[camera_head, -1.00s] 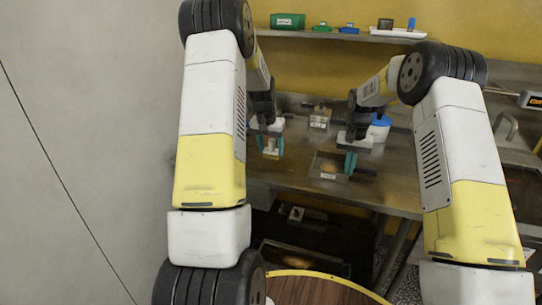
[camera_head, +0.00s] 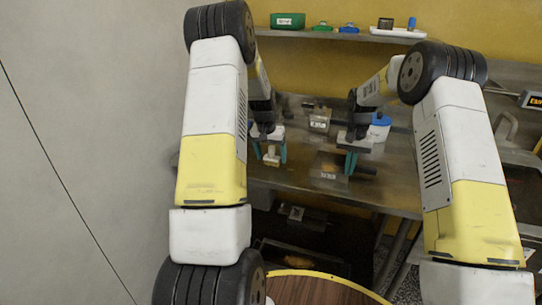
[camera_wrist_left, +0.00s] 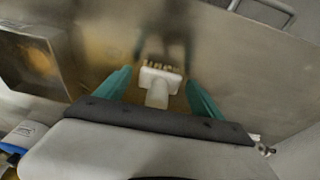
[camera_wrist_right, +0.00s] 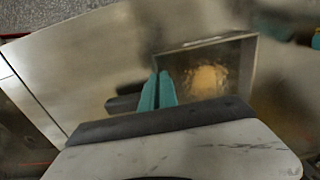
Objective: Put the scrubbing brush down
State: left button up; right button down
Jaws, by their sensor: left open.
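The scrubbing brush (camera_head: 271,158) is a small pale block with a stubby handle and tan bristles. In the left wrist view the brush (camera_wrist_left: 158,82) sits between the two green fingers, with a gap on each side. Its bristles face the steel worktop (camera_head: 300,178), and it appears to rest there. My left gripper (camera_head: 270,154) is open around it; in its wrist view the open jaws (camera_wrist_left: 160,90) are clear. My right gripper (camera_head: 350,163) has its fingers together at a steel tray's edge; its wrist view shows the tips (camera_wrist_right: 160,78) closed. I cannot tell whether they pinch the edge.
The steel tray (camera_wrist_right: 190,48) holds an amber patch, and a dark handle (camera_wrist_right: 122,103) sticks out beside it. A white tub with a blue lid (camera_head: 379,127) and a metal box (camera_head: 319,122) stand further back. A shelf (camera_head: 340,36) with small items runs along the yellow wall.

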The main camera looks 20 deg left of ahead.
pick_arm(q)
jog(key=s+d+r, duration=0.1)
jog(key=s+r, duration=0.2)
jog(key=r, duration=0.4)
jog(key=s+d+r+t, duration=0.1)
jog(key=s+d+r, duration=0.15)
jog(key=r, duration=0.35)
jog(key=s+d+r, duration=0.1)
jog(key=s+r, duration=0.3)
jog(key=r, duration=0.3)
jog(key=s+d+r, duration=0.1)
jog(key=s+d, duration=0.2)
jog(key=s, duration=0.5)
jog(key=s+d+r+t+h, duration=0.1)
jog(key=s+d+r, duration=0.1)
jog(key=s, duration=0.7)
jog(key=s+d+r+t, duration=0.1)
jog(key=s+d, duration=0.3)
jog(key=s, duration=0.4)
jog(key=shift+s+d+r+m+h, duration=0.25)
jog(key=shift+s+r+m+h, duration=0.05)
jog(key=shift+h, duration=0.1)
